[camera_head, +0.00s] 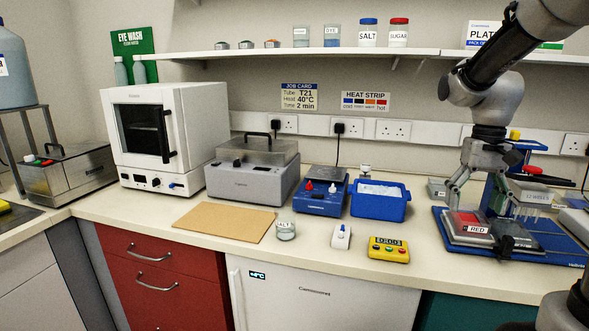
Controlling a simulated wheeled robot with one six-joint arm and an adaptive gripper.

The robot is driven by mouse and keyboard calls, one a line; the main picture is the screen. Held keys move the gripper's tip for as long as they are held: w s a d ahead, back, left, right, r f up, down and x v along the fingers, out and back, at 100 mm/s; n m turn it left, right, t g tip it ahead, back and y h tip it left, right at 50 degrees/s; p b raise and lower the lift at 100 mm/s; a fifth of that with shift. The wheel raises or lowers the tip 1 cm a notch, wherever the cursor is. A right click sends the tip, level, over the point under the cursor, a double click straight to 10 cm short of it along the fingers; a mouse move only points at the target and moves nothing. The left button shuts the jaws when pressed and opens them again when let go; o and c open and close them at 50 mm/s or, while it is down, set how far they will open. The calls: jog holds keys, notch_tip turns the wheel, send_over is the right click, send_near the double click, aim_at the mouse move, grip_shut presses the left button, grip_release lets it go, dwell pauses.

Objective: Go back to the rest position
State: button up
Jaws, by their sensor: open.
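My gripper (478,203) hangs from my arm at the right, fingers pointing down and spread apart. It is over a grey plate labelled "RED" (477,229) with a red patch at its far left part. The plate sits on a blue base (455,246). The fingers look empty. I cannot tell whether the fingertips touch anything there. A blue stand partly shows behind the gripper.
A blue ice tub (380,208), a blue device (321,194), a yellow timer (389,250), a small jar (286,231) and a brown board (226,223) stand on the bench. A grey bath (252,180) and white oven (160,135) are left. A shelf (300,54) hangs above.

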jog(key=s+a+r+n+t, duration=0.1)
jog(key=s+r+t, duration=0.1)
jog(key=s, duration=0.6)
jog(key=s+a+r+n+t, duration=0.1)
jog(key=s+a+t, duration=0.1)
jog(key=s, duration=0.5)
jog(key=shift+s+a+r+t, duration=0.2)
jog(key=shift+s+r+t, duration=0.15)
jog(key=shift+t, duration=0.45)
